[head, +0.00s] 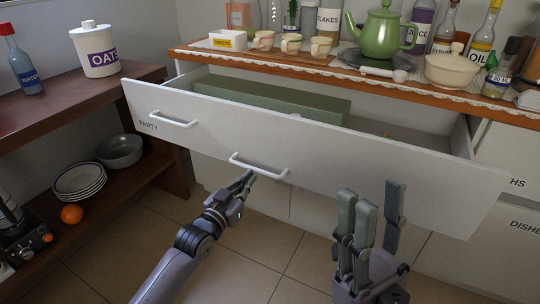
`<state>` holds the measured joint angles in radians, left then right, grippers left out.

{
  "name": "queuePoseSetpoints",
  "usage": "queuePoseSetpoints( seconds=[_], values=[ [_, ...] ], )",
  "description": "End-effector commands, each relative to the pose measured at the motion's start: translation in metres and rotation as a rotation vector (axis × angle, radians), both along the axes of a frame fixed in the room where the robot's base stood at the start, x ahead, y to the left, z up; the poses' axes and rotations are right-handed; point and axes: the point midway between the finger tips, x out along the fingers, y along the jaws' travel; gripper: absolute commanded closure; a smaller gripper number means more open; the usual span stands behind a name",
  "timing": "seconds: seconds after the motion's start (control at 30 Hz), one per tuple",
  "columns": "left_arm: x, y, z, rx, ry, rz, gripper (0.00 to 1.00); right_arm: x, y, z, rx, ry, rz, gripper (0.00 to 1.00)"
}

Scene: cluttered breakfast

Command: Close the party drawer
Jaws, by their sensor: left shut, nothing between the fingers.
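The party drawer (330,150) is pulled well out of the white cabinet under the counter. Its white front carries the word PARTY at the left and has two white bar handles, a left one (173,119) and a middle one (259,167). A long green box (270,97) lies inside at the back left. My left gripper (248,176) is shut, its fingertips at or very near the middle handle; contact cannot be told. My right gripper (378,200) is open and empty, fingers up, in front of the drawer's right half.
The counter above holds a green teapot (381,34), cups (291,43), a bowl (451,70) and bottles. A brown shelf (75,98) at the left carries an oats jar (95,50), plates and an orange. Tiled floor (270,245) is clear below.

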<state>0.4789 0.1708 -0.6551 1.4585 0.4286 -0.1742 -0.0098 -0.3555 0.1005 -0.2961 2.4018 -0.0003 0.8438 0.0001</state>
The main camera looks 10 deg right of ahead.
Motion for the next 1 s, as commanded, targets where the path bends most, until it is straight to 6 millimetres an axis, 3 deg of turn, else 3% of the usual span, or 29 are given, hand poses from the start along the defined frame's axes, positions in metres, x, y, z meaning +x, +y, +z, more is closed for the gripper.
queuePoseSetpoints(
  seconds=[1.0],
  values=[
    [0.0098,-0.007,-0.0006,0.0,0.0,0.0,1.0,-0.0063,-0.0019,-0.0046,0.01,-0.029,0.001,0.66]
  ],
)
